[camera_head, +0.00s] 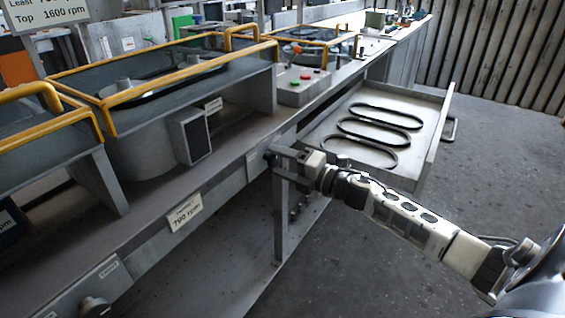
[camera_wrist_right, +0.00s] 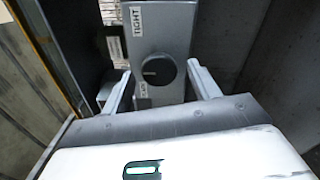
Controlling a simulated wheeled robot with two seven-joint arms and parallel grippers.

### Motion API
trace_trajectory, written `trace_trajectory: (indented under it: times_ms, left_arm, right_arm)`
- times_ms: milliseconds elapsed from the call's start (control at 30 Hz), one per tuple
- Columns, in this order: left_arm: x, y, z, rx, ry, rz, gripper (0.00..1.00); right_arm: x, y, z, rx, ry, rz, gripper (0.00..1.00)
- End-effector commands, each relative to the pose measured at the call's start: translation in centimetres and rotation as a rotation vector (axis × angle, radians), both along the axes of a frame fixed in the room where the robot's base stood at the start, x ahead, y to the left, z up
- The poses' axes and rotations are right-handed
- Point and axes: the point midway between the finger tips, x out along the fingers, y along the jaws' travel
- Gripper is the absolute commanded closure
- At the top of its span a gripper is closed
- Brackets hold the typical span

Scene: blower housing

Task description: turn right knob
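The right knob is a round black dial on a grey box fixed to the bench front. It shows in the right wrist view (camera_wrist_right: 158,72) with a pale pointer line toward its left, and small and dark in the head view (camera_head: 267,155). The box's label (camera_wrist_right: 136,20) reads "TIGHT" at one end, with a smaller label at the other. My right gripper (camera_head: 283,158) is at this box. Its two fingers stand apart on either side of the knob (camera_wrist_right: 160,70), with visible gaps and no clear contact. My left gripper is not in view.
A similar knob (camera_head: 95,306) sits on another box at the lower left. An open drawer (camera_head: 432,150) holding three black belts (camera_head: 372,129) sticks out beyond my right gripper. Yellow-railed housings (camera_head: 163,88) stand on the bench. The floor (camera_head: 370,265) at lower right is clear.

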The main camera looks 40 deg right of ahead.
Motion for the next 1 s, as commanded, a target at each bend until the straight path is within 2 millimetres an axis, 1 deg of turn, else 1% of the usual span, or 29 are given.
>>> trace_trajectory:
  times_ms: [267,367,433,567,1000]
  left_arm:
    - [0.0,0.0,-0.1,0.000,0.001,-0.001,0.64]
    - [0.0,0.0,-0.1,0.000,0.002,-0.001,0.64]
    - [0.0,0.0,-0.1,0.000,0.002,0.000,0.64]
    - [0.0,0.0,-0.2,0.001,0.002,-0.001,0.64]
    - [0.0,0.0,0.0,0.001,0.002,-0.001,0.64]
  right_arm:
    - [-0.1,-0.1,0.0,0.000,0.000,-0.001,0.40]
    - [-0.6,-0.3,-0.1,0.001,0.001,-0.001,0.40]
    - [-1.3,-0.6,-0.2,0.000,0.003,-0.002,0.40]
    - [-3.4,-1.4,-0.2,0.001,0.004,0.000,0.40]
    - [-11.9,-4.9,-0.1,0.003,0.004,-0.002,0.40]
